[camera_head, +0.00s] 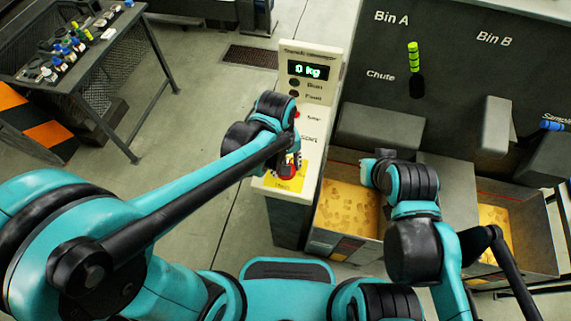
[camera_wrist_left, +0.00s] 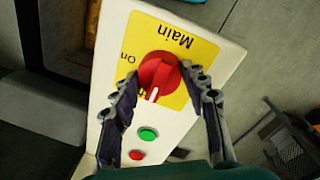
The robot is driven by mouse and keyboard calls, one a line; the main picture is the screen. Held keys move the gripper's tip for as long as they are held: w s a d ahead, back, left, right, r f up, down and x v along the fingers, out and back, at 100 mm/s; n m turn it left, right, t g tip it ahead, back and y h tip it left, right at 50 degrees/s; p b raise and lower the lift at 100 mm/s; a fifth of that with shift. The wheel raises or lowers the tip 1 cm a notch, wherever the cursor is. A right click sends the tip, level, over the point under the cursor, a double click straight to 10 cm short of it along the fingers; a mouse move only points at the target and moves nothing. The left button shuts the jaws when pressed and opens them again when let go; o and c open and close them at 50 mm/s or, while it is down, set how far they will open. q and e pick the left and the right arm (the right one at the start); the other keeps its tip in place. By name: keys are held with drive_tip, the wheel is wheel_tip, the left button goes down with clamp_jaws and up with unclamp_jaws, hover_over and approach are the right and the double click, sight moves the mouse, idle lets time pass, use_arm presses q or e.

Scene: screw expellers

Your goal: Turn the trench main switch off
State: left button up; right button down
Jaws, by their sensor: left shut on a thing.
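The main switch is a red rotary knob (camera_wrist_left: 158,70) on a yellow plate (camera_wrist_left: 190,48) marked "Main" and "On". In the left wrist view the knob's white mark points down, slightly left, toward a label partly hidden by a finger. In the head view the knob (camera_head: 288,173) shows at the front end of the pale control panel (camera_head: 318,118). My left gripper (camera_wrist_left: 161,76) is shut on the knob, one finger on each side. My right gripper (camera_head: 369,168) is over the left crate; its fingers are too small and hidden to read.
A green button (camera_wrist_left: 148,134) and a red button (camera_wrist_left: 136,155) sit on the panel near my left fingers. A display (camera_head: 308,71) reads 0 kg. Crates with yellowish pieces (camera_head: 345,205) stand right of the panel.

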idle(0.5)
use_arm(q)
drive_tip(key=o, duration=1.2)
wheel_tip(320, 180, up, 12)
drive_tip(key=shift+s+a, duration=0.2)
drive_tip(key=shift+a, duration=0.25)
drive_tip(key=shift+a+f, duration=0.1)
drive_tip(key=s+a+f+m+t+b, duration=0.1)
drive_tip(key=a+f+m+t, duration=0.1)
drive_tip(key=a, duration=0.5)
drive_tip(key=s+a+f+m+t+y+b, duration=0.1)
drive_tip(key=s+a+f+m+t+b, duration=0.1)
drive_tip(key=a+f+t, duration=0.2)
drive_tip(key=a, duration=0.3)
drive_tip(key=shift+a+f+t, duration=0.2)
drive_tip(key=shift+a+t, duration=0.1)
drive_tip(key=shift+a, duration=0.1)
